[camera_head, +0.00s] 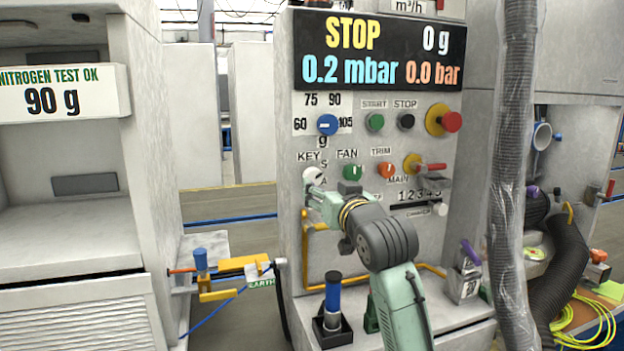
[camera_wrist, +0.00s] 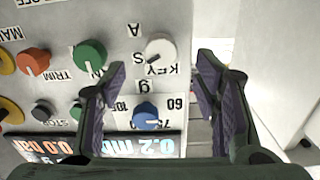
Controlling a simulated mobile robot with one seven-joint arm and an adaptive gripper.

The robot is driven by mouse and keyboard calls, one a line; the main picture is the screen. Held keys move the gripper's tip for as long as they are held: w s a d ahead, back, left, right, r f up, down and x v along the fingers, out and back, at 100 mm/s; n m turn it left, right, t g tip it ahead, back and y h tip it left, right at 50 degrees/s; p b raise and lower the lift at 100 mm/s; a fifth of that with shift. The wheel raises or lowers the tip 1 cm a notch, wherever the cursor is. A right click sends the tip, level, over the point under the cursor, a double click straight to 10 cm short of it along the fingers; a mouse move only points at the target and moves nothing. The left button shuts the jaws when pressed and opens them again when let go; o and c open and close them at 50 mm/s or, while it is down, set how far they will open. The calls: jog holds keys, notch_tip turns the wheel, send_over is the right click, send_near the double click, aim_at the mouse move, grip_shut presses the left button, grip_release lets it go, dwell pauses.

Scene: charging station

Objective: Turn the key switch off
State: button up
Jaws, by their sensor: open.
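The key switch is a white round knob (camera_head: 313,175) under the KEY label, at the left edge of the control panel (camera_head: 445,215). In the wrist view, which shows the panel upside down, the white knob (camera_wrist: 160,48) sits beside the letters S and A. A pointer-like mark seems to show at its lower left, but its exact setting is hard to tell. My gripper (camera_wrist: 162,66) is open, with its fingers apart on either side of the knob's line and nothing between them. In the head view my gripper (camera_head: 314,192) is close to the panel just below the knob; contact cannot be told.
The green FAN knob (camera_head: 356,172), orange TRIM knob (camera_head: 386,170) and blue selector (camera_head: 327,124) are close by. A yellow rail (camera_head: 304,245) runs down the panel's left side. A grey hose (camera_head: 517,120) hangs at the right.

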aim_at(316, 179)
jog(key=p+x, duration=0.1)
jog(key=x, duration=0.7)
jog(key=shift+w+p, duration=0.1)
jog(key=shift+p, duration=0.3)
jog(key=c, duration=1.1)
jog(key=shift+c, duration=0.2)
jog(key=shift+n, duration=0.4)
jog(key=n+b, duration=0.2)
jog(key=n, duration=0.3)
jog(key=shift+f+n, duration=0.1)
jog(key=shift+n, duration=0.2)
jog(key=n+b, duration=0.1)
jog(key=n, duration=0.4)
jog(key=shift+n, duration=0.4)
jog(key=shift+c, duration=0.2)
